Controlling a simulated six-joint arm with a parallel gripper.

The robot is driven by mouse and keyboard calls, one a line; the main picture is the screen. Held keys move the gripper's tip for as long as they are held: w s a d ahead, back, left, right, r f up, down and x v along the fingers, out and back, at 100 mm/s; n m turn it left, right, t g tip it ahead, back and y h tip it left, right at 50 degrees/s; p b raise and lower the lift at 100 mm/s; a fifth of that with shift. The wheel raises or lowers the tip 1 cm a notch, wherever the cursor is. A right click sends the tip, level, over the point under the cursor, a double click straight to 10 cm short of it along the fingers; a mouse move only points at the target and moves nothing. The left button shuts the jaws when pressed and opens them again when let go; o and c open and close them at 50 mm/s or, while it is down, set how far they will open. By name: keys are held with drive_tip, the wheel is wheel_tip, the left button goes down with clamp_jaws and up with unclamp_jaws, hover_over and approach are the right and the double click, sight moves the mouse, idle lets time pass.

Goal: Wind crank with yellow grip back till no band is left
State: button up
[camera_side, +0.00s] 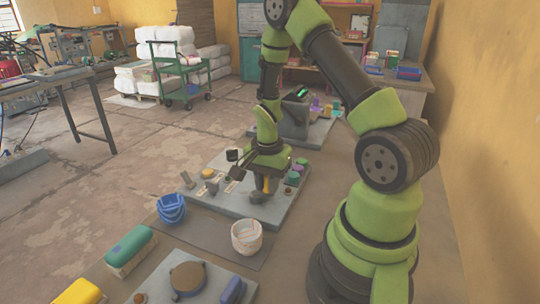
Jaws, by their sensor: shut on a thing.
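My gripper (262,186) points down over the grey panel (235,207) in the middle of the table. It is shut on the yellow grip (266,184) of the crank, and only a small part of the yellow shows between the dark fingers. The crank's arm and hub are mostly hidden by the gripper and too small to make out. No band can be made out in this view.
The panel also carries a yellow knob (208,173), a grey lever (187,180) and a green knob (293,178). A blue basket (172,209) and a whitish basket (247,237) stand in front. A grey machine (297,118) stands behind.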

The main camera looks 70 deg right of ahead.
drive_tip(key=shift+w+d, duration=0.3)
drive_tip(key=shift+d, duration=0.05)
drive_tip(key=shift+w+d, duration=0.15)
drive_tip(key=shift+w, duration=0.55)
drive_tip(key=shift+w, duration=0.6)
